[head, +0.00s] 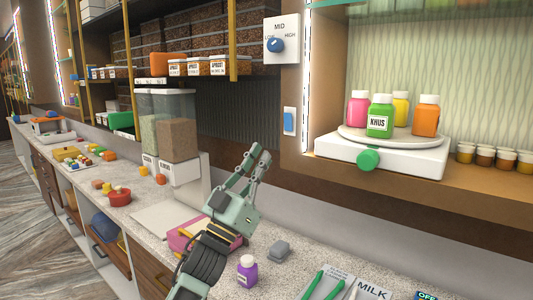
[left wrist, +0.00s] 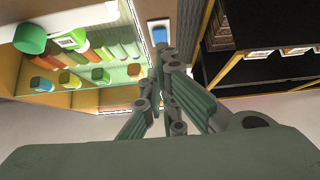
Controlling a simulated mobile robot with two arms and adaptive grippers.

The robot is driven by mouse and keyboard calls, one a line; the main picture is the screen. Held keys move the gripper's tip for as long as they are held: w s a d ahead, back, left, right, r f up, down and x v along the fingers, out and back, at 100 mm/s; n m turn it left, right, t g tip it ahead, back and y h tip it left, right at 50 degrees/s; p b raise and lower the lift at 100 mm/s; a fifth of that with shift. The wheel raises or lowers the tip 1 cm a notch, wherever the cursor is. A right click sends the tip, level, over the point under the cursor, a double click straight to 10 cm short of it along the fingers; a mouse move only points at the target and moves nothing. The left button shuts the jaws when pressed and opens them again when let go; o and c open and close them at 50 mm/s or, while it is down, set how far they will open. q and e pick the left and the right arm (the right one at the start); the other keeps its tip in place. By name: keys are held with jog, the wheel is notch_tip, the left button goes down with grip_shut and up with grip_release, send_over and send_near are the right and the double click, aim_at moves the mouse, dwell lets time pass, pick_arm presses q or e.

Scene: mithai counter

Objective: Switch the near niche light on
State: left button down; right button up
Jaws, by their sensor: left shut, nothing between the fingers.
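A light switch with a blue rocker (head: 289,121) is on the brown post at the left side of the near niche (head: 420,60). It also shows in the left wrist view, a blue rocker (left wrist: 159,34) just beyond the fingertips. My left gripper (head: 259,153) is shut and empty, pointing up, below and left of the switch in the head view. In the left wrist view, the fingers (left wrist: 164,58) point at the switch; I cannot tell whether they touch it. A pale strip (head: 307,80) runs up the niche's left edge. My right gripper is not in view.
A MID dial (head: 281,40) with a blue knob is above the switch. In the niche, colored bottles stand on a white turntable (head: 388,150) beside several small jars.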

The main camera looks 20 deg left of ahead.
pick_arm(q)
jog(key=b+v, duration=0.1)
jog(key=v, duration=0.3)
jog(key=shift+s, duration=0.2)
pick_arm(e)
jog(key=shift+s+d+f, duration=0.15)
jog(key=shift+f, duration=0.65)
